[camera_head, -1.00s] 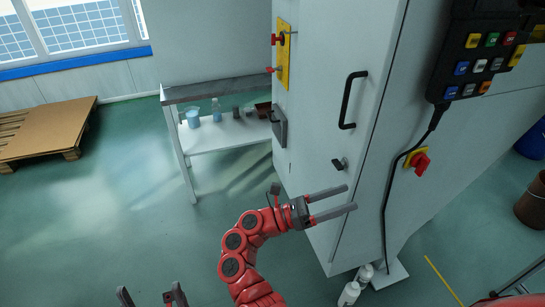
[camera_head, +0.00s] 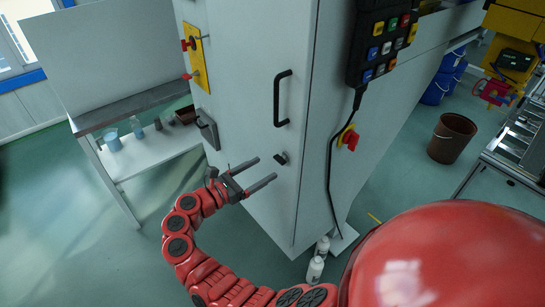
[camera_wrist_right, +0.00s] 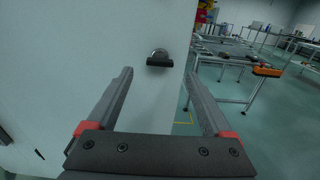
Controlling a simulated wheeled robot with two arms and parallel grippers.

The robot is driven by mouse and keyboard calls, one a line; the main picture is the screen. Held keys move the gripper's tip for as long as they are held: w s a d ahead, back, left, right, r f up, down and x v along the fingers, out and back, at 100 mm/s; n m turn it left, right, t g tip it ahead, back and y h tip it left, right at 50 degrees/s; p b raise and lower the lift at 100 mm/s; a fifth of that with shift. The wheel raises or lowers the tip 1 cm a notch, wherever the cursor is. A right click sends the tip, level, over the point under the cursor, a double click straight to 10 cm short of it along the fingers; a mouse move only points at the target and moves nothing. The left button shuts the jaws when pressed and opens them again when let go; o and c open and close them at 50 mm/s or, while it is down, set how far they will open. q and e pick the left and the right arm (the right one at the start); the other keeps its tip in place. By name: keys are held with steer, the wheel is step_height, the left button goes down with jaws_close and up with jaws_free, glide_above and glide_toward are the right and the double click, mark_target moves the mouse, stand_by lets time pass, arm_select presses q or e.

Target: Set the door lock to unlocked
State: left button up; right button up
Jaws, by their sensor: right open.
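The door lock (camera_head: 281,158) is a small dark knob on the light grey cabinet door, below the black door handle (camera_head: 283,98). In the right wrist view the lock (camera_wrist_right: 159,60) shows as a dark bar lying roughly level, ahead of the fingertips and about midway between them. No lock markings can be read. My right gripper (camera_head: 266,169) is open and empty, its two fingers pointing at the door just left of and below the lock. It appears apart from the lock. My left gripper is out of view.
The cabinet (camera_head: 255,190) has a yellow panel with red knobs (camera_head: 195,58) on its left side. A button pendant (camera_head: 385,40) and a red rotary switch (camera_head: 350,139) are on its right. White bottles (camera_head: 316,268) stand at its foot. A low table (camera_head: 150,150) stands left.

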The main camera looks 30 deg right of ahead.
mark_target(277, 160)
steer(key=d+p, duration=0.1)
steer(key=d, duration=0.4)
steer(key=shift+w, duration=0.15)
steer(key=shift+c, duration=0.2)
